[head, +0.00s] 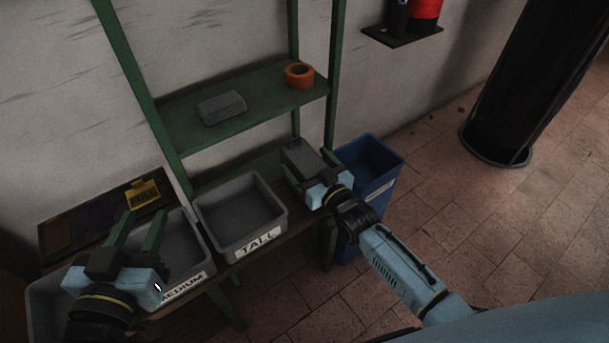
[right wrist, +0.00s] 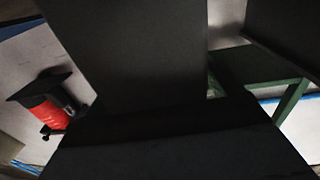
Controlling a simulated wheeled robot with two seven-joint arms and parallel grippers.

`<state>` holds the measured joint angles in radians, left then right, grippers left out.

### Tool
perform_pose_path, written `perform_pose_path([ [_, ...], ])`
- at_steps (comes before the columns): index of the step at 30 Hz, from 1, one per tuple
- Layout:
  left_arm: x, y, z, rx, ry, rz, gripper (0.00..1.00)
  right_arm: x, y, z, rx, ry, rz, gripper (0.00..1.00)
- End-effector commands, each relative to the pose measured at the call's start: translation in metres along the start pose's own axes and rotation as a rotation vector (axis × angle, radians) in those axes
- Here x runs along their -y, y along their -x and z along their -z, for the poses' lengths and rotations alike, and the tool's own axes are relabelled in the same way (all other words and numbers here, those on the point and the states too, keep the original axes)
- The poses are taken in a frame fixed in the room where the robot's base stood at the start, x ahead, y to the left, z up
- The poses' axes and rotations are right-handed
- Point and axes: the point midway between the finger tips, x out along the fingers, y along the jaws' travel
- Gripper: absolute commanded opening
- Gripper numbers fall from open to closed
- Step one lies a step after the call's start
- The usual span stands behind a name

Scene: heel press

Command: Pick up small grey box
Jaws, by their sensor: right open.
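A small grey box (head: 222,107) lies flat on the green shelf, left of an orange roll. My right gripper (head: 308,160) is below and right of that shelf, near the blue bin. A dark grey block-like shape (head: 299,154) shows between its fingers; I cannot tell whether it touches them. In the right wrist view a large dark panel (right wrist: 135,50) fills the middle, and the fingertips cannot be made out. My left gripper (head: 137,230) is open and empty over the grey bins at lower left, its fingers pointing toward the wall.
The orange roll (head: 299,75) sits at the shelf's right end. A grey bin labelled TALL (head: 259,241) and one labelled MEDIUM (head: 186,288) stand on the lower bench. A blue bin (head: 385,165) stands right of the green rack. Red equipment (right wrist: 46,112) shows in the right wrist view.

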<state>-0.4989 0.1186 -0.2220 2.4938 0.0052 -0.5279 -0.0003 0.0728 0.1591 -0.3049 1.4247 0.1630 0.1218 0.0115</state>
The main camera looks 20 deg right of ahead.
Motion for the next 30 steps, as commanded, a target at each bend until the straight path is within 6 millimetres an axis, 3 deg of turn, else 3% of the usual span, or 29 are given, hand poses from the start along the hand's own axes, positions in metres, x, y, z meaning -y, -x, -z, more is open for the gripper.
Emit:
perform_pose_path([
  [9, -0.0009, -0.0003, 0.0046, -0.026, 0.001, -0.002, 0.36, 0.0003, -0.0020, 0.0000, 0.000, 0.000, 0.000, 0.91],
  [23, -0.0006, -0.0005, 0.0041, -0.024, 0.000, -0.001, 0.36, 0.0003, -0.0019, 0.0001, 0.000, 0.000, 0.000, 0.32],
  [30, -0.0011, -0.0001, 0.0039, -0.022, 0.002, -0.003, 0.36, 0.0002, -0.0020, 0.0006, -0.001, 0.000, 0.000, 0.32],
])
